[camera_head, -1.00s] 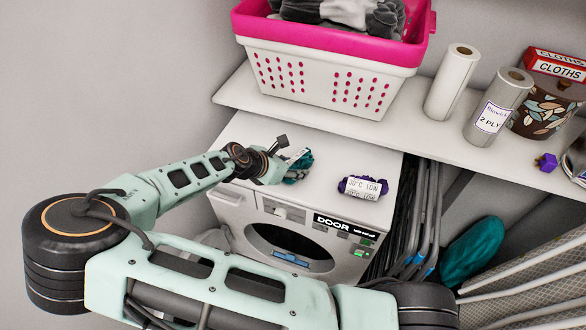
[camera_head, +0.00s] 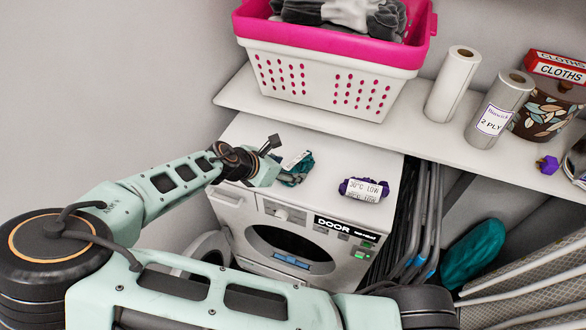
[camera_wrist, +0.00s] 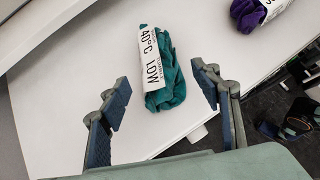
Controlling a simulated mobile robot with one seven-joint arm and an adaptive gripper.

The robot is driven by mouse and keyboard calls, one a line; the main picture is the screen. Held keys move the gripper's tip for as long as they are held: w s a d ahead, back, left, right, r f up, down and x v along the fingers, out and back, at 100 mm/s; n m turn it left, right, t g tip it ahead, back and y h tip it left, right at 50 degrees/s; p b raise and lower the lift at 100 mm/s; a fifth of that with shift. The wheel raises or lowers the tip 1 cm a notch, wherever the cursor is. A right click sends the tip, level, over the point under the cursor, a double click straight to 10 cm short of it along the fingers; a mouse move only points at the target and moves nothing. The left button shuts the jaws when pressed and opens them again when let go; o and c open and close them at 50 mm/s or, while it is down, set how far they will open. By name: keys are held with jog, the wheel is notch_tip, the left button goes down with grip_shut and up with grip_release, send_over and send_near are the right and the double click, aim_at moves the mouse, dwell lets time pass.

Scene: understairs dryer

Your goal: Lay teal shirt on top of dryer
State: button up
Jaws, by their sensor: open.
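The teal shirt (camera_wrist: 172,85) lies bundled on the white top of the dryer (camera_head: 335,162), with a white label reading 40°C LOW around it. In the head view the teal shirt (camera_head: 297,170) shows only partly, behind my gripper (camera_head: 272,168). In the wrist view my gripper (camera_wrist: 165,112) is open, its two fingers on either side of the shirt and apart from it. The shirt seems to lie free between and beyond the fingertips.
A purple garment (camera_head: 364,189) with a 30°C LOW label lies on the dryer top to the right. A shelf (camera_head: 300,112) above holds a pink and white basket (camera_head: 330,80) and paper rolls (camera_head: 498,108). Another teal cloth item (camera_head: 472,254) is at lower right.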

jog(key=v, duration=0.8)
